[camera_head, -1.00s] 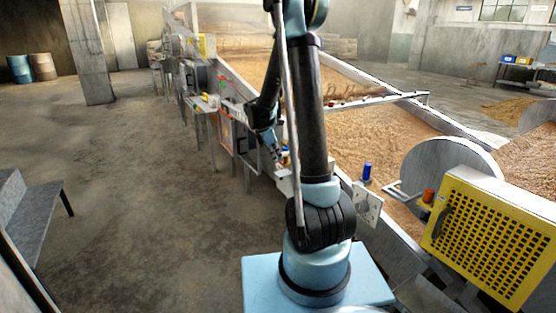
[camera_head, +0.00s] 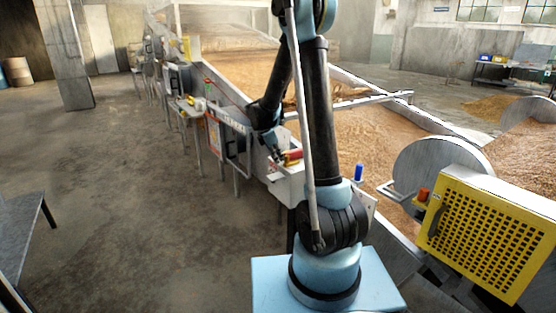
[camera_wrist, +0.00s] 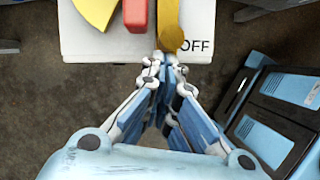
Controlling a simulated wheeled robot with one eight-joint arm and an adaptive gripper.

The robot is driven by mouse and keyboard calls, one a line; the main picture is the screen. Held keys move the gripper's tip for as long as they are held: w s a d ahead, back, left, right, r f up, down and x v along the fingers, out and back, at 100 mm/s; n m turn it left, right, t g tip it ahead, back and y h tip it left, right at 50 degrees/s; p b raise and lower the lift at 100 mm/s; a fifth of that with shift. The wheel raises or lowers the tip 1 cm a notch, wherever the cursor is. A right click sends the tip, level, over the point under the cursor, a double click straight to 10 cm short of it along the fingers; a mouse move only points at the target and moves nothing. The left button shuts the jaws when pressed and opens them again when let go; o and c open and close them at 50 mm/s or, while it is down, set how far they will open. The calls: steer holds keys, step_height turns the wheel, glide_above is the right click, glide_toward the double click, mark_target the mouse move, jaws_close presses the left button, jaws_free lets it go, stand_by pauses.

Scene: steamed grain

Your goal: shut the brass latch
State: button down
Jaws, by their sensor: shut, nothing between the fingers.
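My gripper (camera_wrist: 164,62) is shut with nothing between its fingers. In the wrist view its tips are at the lower edge of a white panel (camera_wrist: 93,45). An ochre-gold bar (camera_wrist: 169,28) runs down the panel just ahead of the tips; I cannot tell whether this is the brass latch. A red handle (camera_wrist: 136,14) is just left of the bar, and a yellow piece (camera_wrist: 95,10) is further left. In the head view my gripper (camera_head: 277,157) is beside the red handle (camera_head: 294,154), partly behind my arm.
The panel bears the word OFF, right of the bar. A blue knob (camera_head: 358,172) and a yellow perforated guard (camera_head: 486,236) are to the right. The long grain trough (camera_head: 375,145) lies beyond. Open concrete floor (camera_head: 130,190) is on the left.

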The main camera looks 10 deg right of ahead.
steer(key=a, duration=0.2)
steer(key=s+a+r, duration=0.1)
steer(key=a, duration=0.1)
steer(key=shift+s, duration=0.1)
steer(key=w+v, duration=0.1)
steer(key=v, duration=0.8)
steer(key=s+d+r+m+y, duration=0.1)
steer(key=s+d+r+m, duration=0.15)
steer(key=s, duration=0.25)
steer(key=s+d+r+m, duration=0.1)
steer(key=s+d+m, duration=0.25)
steer(key=s, duration=0.25)
steer(key=s+d+f+m+y, duration=0.1)
steer(key=s+d+f+m, duration=0.2)
steer(key=s+m, duration=0.4)
steer(key=s+d+f+m+t+y, duration=0.1)
steer(key=s+d+f+m, duration=0.3)
steer(key=s, duration=1.6)
steer(key=f+m+y, duration=0.1)
steer(key=m, duration=0.2)
steer(key=shift+m, duration=0.4)
